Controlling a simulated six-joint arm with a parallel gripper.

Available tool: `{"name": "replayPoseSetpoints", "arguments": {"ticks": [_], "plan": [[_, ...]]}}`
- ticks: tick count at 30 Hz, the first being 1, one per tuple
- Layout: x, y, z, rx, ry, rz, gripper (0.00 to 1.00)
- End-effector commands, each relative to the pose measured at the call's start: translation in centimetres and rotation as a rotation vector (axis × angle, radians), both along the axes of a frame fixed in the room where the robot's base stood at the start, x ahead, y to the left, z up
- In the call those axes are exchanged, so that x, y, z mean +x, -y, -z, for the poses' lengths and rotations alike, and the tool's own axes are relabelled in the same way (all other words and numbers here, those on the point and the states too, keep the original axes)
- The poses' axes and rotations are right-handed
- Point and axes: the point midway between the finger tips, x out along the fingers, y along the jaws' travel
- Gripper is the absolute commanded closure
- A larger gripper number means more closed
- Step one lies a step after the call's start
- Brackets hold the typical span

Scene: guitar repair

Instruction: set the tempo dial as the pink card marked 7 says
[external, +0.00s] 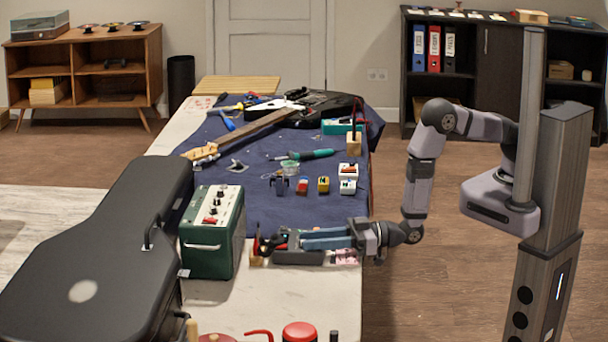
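I cannot make out a dial labelled tempo. Small knobs show on the top of the green amplifier-like box (212,232). Small pedals, one red (302,185), one yellow (323,184) and one white (347,187), stand on the blue mat, with details too small to read. A pinkish patch (347,256) shows at the table's right edge below my gripper; I cannot tell whether it is a card, and no 7 is legible. My gripper (352,236) is low over the near right edge of the table, beside blue bars and a dark tray; its fingertips are hard to separate from these.
A black guitar case (100,255) lies left of the green box. A guitar (250,133) and several tools lie on the blue mat (285,225). A red-lidded jar (299,332) stands at the near edge. Open floor lies right of the table.

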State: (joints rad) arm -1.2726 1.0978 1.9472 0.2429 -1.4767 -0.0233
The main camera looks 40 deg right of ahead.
Motion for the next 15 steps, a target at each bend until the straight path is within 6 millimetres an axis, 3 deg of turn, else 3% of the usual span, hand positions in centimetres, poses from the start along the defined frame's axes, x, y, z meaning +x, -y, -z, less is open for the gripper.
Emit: {"name": "replayPoseSetpoints", "arguments": {"ticks": [1, 3, 15], "plan": [[-0.01, 0.01, -0.01, 0.000, 0.000, 0.000, 0.85], [-0.01, 0.01, -0.01, 0.000, 0.000, 0.000, 1.00], [0.46, 0.11, 0.00, 0.001, 0.002, -0.072, 1.00]]}}
